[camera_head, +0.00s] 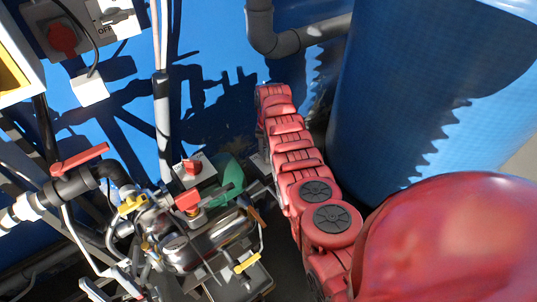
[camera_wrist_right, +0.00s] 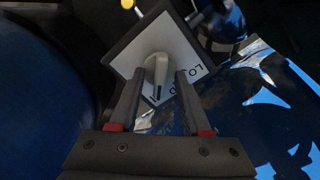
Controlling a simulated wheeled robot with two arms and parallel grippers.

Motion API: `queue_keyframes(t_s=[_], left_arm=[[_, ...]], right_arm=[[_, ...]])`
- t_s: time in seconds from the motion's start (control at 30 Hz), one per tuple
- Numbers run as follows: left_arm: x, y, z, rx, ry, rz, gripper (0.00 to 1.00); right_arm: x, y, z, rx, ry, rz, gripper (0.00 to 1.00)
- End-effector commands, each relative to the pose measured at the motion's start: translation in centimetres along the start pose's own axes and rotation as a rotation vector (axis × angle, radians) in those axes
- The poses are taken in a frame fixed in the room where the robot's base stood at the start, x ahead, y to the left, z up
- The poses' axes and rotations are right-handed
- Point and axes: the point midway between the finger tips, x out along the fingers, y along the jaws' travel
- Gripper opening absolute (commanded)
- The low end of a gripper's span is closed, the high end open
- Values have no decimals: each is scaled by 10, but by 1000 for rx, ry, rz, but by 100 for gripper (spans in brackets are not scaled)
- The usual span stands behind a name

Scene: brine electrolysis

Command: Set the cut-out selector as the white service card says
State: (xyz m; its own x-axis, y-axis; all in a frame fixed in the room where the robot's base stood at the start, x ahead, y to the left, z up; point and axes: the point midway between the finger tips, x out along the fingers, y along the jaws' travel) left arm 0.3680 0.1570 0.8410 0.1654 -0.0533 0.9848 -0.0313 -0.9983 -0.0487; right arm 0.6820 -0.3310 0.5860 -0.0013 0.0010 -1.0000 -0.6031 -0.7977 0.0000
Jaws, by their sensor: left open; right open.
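In the right wrist view, my right gripper (camera_wrist_right: 158,76) is open. Its two fingers reach over a white selector plate (camera_wrist_right: 183,47) with a dark border, on either side of a pale grey lever knob (camera_wrist_right: 157,75). I cannot tell whether they touch the knob. Dark letters starting "LO" show on the plate, the rest partly covered. In the head view, my red right arm hides that gripper. I cannot make out my left gripper there. A small white card (camera_head: 90,88) hangs at upper left, with no writing that I can read.
A grey box with a red knob (camera_head: 63,38) and a plate marked "OFF" (camera_head: 104,31) is at upper left. A red-handled valve (camera_head: 80,160) and crowded metal piping (camera_head: 205,240) fill the lower left. A large blue tank (camera_head: 405,90) stands right of my arm.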

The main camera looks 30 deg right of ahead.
Motion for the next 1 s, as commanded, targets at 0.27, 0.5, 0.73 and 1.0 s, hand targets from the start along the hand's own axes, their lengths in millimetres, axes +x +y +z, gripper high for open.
queue_keyframes(t_s=[0.27,0.5,0.73,1.0], left_arm=[[-3,0,0,0,0,0,50],[-3,0,0,0,0,0,50],[-3,0,1,0,0,0,50],[-3,0,0,0,0,0,50]], right_arm=[[11,0,0,-1,2,0,48],[11,0,0,-1,2,0,42],[11,0,0,-1,1,0,1],[11,0,0,-2,1,0,0]])
